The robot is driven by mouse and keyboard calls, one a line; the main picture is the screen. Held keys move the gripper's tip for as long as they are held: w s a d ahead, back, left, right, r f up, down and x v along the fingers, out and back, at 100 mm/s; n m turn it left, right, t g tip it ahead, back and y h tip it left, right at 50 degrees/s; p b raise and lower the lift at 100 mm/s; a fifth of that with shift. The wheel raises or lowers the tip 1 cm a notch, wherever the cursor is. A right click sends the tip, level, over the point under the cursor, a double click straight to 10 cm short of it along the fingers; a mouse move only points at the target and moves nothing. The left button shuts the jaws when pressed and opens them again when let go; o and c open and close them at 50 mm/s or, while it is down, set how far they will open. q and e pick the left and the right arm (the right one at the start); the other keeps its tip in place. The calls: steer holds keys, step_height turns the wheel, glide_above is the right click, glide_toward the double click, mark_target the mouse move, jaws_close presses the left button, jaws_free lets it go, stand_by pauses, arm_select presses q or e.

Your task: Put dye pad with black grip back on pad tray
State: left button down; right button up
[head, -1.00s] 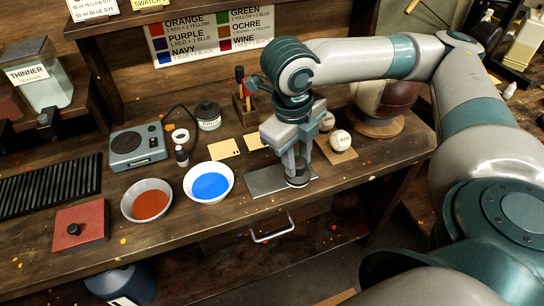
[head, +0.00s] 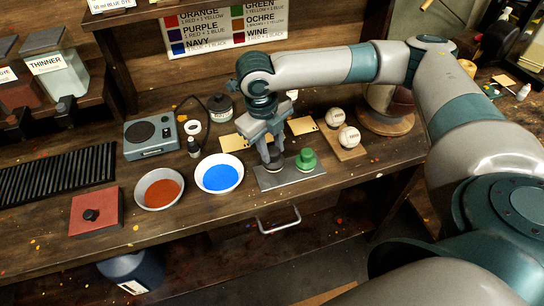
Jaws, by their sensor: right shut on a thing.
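The grey metal pad tray (head: 292,180) lies flat on the bench near its front edge. A green dye pad with a green grip (head: 306,160) stands upright on its right part. My right gripper (head: 271,155) points down over the tray's left part and is shut on the dye pad with black grip (head: 274,166). The fingers hide most of its grip. The pad is upright at the tray's left part, beside the green one. I cannot tell whether its underside touches the tray. My left gripper is not in view.
A bowl of blue dye (head: 219,174) stands just left of the tray, and a bowl of red-brown dye (head: 159,189) further left. Two white balls (head: 348,138) sit on a wooden board at the right. A drawer handle (head: 278,221) sticks out below the bench edge.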

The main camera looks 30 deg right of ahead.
mark_target(270, 152)
steer(key=shift+f, duration=0.1)
steer(key=shift+f+p, duration=0.65)
steer(key=shift+f, duration=1.25)
steer(key=shift+f, duration=0.1)
steer(key=o, duration=1.1)
steer(key=shift+a+r, duration=0.1)
steer(key=shift+r, duration=0.5)
step_height(270, 152, up, 11)
steer(key=a+b, duration=0.1)
steer(key=b, duration=0.1)
steer(key=shift+a+b, duration=0.35)
